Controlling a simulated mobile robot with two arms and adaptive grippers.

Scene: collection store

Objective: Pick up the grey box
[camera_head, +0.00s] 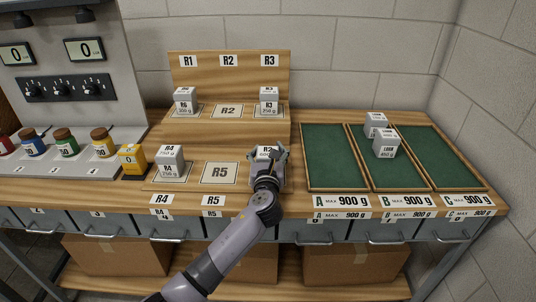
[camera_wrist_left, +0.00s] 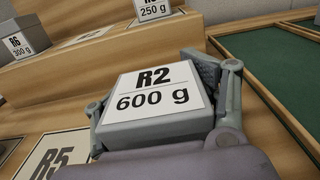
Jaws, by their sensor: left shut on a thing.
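The grey box (camera_head: 264,153) with a white top label is at the right end of the lower wooden step. In the left wrist view the box (camera_wrist_left: 152,92) reads R2, 600 g. My left gripper (camera_head: 268,160) is shut on it, with a finger at each side. I cannot tell whether the box's underside touches the wood. My right gripper is not in view.
Grey box R4 (camera_head: 170,160) stands left on the same step, beside the empty R5 mark (camera_head: 220,173). Two boxes stand on the upper step, R6 (camera_head: 185,101) and another (camera_head: 269,101). Green trays (camera_head: 333,150) lie right, the middle one holding two boxes (camera_head: 386,143).

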